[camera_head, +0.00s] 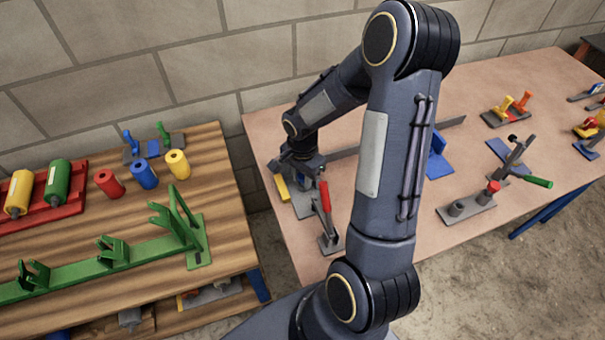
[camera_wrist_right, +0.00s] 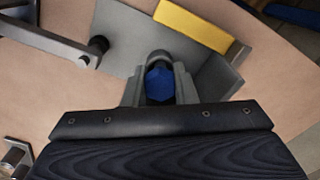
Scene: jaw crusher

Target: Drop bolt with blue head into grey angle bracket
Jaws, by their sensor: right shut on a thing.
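My right gripper (camera_head: 302,168) is over the left part of the right-hand table. In the right wrist view, my right gripper (camera_wrist_right: 160,62) is shut on the bolt with the blue head (camera_wrist_right: 159,85). The blue head faces the camera; the shank is hidden. The grey angle bracket (camera_wrist_right: 125,35) lies just beyond the fingers, with a yellow bar (camera_wrist_right: 197,25) along its far side. In the head view, part of the grey bracket (camera_head: 303,206) shows below the gripper. I cannot tell whether the bolt touches it. My left gripper is not in view.
A red-handled clamp (camera_head: 327,215) stands close to the bracket. A blue angled part (camera_head: 438,160) and a grey block with a red-topped pin (camera_head: 470,203) are farther right. The wooden table (camera_head: 140,185) at left holds coloured rollers and a green frame (camera_head: 95,262).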

